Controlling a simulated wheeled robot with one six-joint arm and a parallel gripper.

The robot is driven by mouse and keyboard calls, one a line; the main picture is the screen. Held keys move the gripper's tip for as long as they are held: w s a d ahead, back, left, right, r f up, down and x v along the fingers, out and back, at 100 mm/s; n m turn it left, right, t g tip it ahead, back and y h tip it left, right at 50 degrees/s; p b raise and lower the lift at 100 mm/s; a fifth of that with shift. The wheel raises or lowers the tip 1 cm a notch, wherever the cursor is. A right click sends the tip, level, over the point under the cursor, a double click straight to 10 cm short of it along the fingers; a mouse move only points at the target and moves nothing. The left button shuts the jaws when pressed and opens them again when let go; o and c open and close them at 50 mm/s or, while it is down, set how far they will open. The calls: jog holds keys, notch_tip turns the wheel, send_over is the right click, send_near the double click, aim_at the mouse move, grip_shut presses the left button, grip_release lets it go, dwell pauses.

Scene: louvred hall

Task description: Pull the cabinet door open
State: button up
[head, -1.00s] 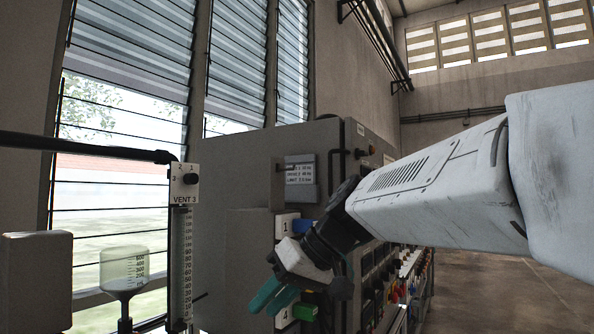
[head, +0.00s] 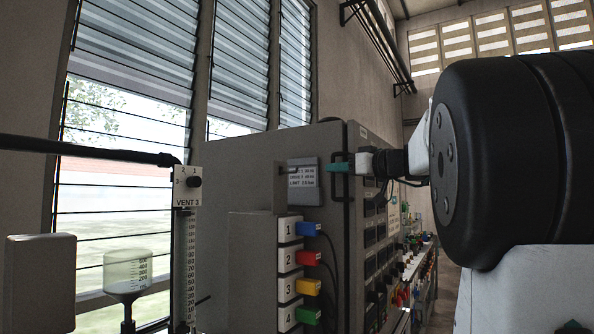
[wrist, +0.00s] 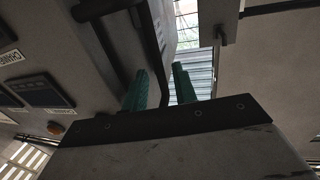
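The grey cabinet (head: 255,160) stands in the middle of the head view, and its door looks shut. A black bar handle (head: 331,192) stands near the right edge of its face. My gripper (head: 339,168) is level with the handle's upper part, its teal fingertips overlapping it in the picture. In the wrist view, the teal fingers of my gripper (wrist: 159,88) are spread apart, with the dark handle (wrist: 158,35) running down towards the gap between them. I cannot tell whether either finger touches it.
Numbered blocks with coloured plugs (head: 308,258) and hanging cables stick out below the handle. A gauge marked VENT 3 (head: 186,205) and a glass funnel (head: 127,270) stand at the left. A bench with instruments (head: 410,265) runs along the right. Louvred windows (head: 130,60) are behind.

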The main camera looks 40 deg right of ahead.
jog(key=shift+w+a, duration=0.2)
jog(key=shift+w, duration=1)
grip_shut()
